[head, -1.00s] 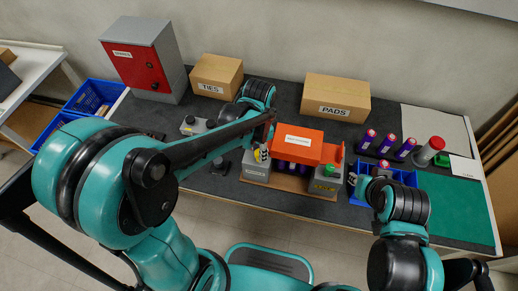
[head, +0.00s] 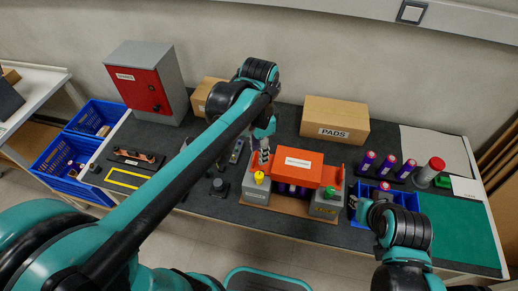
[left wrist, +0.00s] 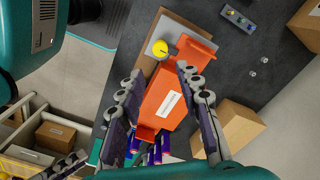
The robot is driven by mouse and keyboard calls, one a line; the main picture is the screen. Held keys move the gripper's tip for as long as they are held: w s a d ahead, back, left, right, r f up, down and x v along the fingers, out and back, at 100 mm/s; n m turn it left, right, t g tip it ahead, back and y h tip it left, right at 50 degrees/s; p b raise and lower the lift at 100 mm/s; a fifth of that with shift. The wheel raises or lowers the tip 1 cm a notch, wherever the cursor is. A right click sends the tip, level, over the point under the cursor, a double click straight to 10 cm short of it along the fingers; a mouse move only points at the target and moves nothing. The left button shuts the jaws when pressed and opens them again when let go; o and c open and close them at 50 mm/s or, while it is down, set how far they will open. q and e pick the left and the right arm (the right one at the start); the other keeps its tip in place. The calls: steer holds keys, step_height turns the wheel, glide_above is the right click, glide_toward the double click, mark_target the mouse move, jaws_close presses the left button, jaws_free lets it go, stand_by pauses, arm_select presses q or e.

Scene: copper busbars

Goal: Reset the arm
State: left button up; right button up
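My left arm reaches across from the lower left, and its gripper (head: 263,156) points down just behind the left end of an orange cover (head: 298,168). In the left wrist view the left gripper's fingers (left wrist: 160,98) are spread apart and empty, with the orange cover (left wrist: 168,95) beyond them. The cover sits between two grey blocks, one with a yellow knob (head: 259,177) and one with a green knob (head: 329,192). My right arm is at the lower right. Its gripper (head: 360,207) is by a blue bin, mostly hidden behind its own wrist, so its opening does not show.
A PADS box (head: 335,121), another cardboard box (head: 203,96) and a red-fronted grey cabinet (head: 148,83) stand along the back. Several purple cylinders (head: 387,164) stand right of the cover, near a blue bin (head: 406,196). A green mat (head: 455,232) lies clear at right.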

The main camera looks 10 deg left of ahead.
arm_select(q)
steer(key=shift+a, duration=0.1)
stand_by(0.4)
steer(key=s+a+f+n+t, duration=0.3)
steer(key=s+a+n+t, duration=0.3)
steer(key=n, duration=0.4)
steer(key=shift+s+t, duration=0.6)
steer(key=shift+s, duration=0.35)
steer(key=shift+a, duration=0.1)
stand_by(0.9)
